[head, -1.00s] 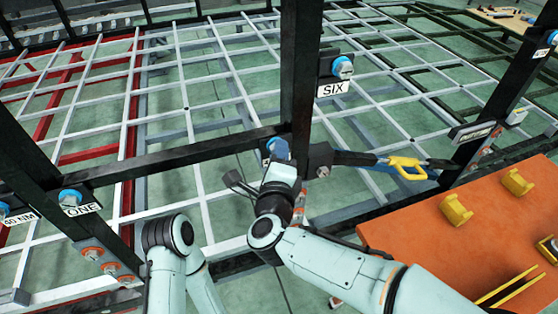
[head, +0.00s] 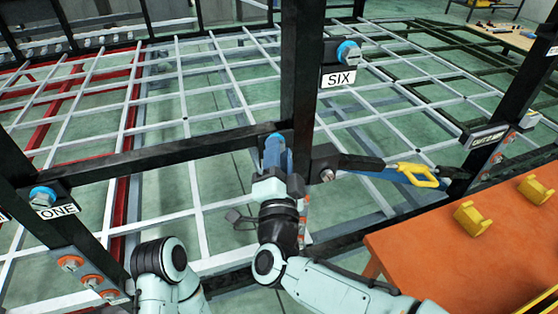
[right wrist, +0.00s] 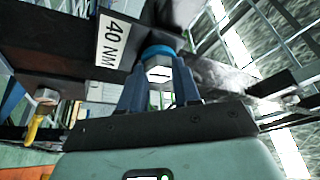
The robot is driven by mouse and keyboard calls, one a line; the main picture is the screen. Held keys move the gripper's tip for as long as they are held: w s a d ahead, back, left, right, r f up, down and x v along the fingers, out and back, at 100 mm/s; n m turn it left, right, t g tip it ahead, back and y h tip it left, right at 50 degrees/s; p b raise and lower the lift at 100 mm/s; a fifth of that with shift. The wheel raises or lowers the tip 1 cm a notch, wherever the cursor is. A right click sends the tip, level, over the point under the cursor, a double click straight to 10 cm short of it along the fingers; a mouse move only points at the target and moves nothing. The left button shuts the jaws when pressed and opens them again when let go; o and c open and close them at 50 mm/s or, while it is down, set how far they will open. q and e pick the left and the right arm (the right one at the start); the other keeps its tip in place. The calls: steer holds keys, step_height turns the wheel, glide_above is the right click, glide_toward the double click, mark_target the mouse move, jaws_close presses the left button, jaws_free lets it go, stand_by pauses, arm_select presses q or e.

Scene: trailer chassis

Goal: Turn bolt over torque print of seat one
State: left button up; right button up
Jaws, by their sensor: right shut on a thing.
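My right gripper (head: 275,143) reaches up at the dark centre post in the head view. In the right wrist view its two fingers (right wrist: 160,86) are shut on a grey hex bolt (right wrist: 159,73) with a blue collar. A white print reading 40 NM (right wrist: 112,40) is on the dark beam just left of that bolt. In the head view the fingers largely hide the bolt. The seat marked ONE (head: 58,211) is on the left post, with a blue-collared bolt (head: 42,196) beside its plate. My left gripper is not in view.
A plate marked SIX (head: 338,77) with another blue-collared bolt (head: 349,52) is on the centre post. A yellow-handled tool (head: 415,174) sticks out right of my gripper. An orange table (head: 430,235) with yellow blocks stands at the right. The white grid frame (head: 190,130) lies behind.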

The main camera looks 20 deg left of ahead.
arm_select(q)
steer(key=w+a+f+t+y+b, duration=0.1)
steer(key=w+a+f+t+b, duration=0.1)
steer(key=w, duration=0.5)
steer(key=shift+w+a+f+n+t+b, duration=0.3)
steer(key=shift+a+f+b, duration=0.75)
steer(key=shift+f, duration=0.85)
arm_select(e)
steer(key=shift+w+d+n+y, duration=0.1)
steer(key=shift+n+y, duration=0.85)
steer(key=shift+n, duration=1.05)
steer(key=shift+s+n+y, duration=0.1)
steer(key=shift+n+y, duration=0.9)
steer(key=shift+n, duration=1)
steer(key=shift+w+d+n+y, duration=0.1)
steer(key=shift+n+y, duration=0.85)
steer(key=shift+n, duration=1.05)
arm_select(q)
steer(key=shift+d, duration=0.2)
arm_select(e)
steer(key=o, duration=1)
steer(key=shift+a, duration=0.1)
steer(key=shift+o, duration=0.3)
steer(key=shift+w+f, duration=0.1)
